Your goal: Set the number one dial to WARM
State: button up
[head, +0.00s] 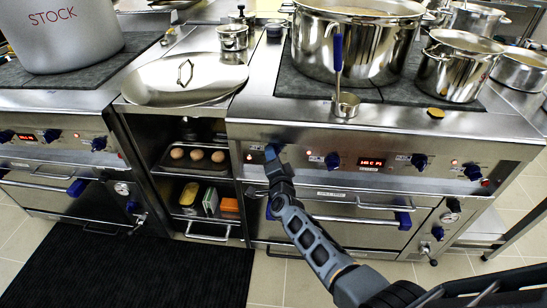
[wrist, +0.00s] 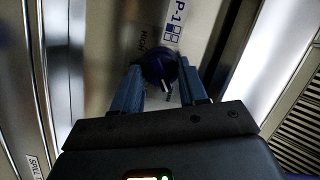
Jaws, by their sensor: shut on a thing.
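The number one dial (wrist: 160,65) is a dark blue round knob on the steel panel, under a "P-1" label (wrist: 178,18) in the wrist view. My gripper (wrist: 162,74) has one blue finger on each side of it and is shut on it. A white pointer mark on the knob points toward the bottom of the wrist view. The word HIGH (wrist: 142,36) shows above and left of the knob; I cannot see a WARM mark. In the head view my gripper (head: 271,153) is at the left end of the right range's panel and mostly hides the dial.
Other blue dials (head: 332,160) and a red display (head: 371,162) line the same panel. Oven handles (head: 332,219) jut out below. A ladle (head: 345,104) and pots (head: 455,68) sit above. Eggs (head: 197,154) are on a shelf at left.

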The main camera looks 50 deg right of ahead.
jog(key=o, duration=1.1)
jog(key=shift+c, duration=0.2)
jog(key=p+v, duration=0.2)
jog(key=v, duration=0.5)
jog(key=shift+s+a, duration=0.25)
jog(key=shift+s, duration=0.1)
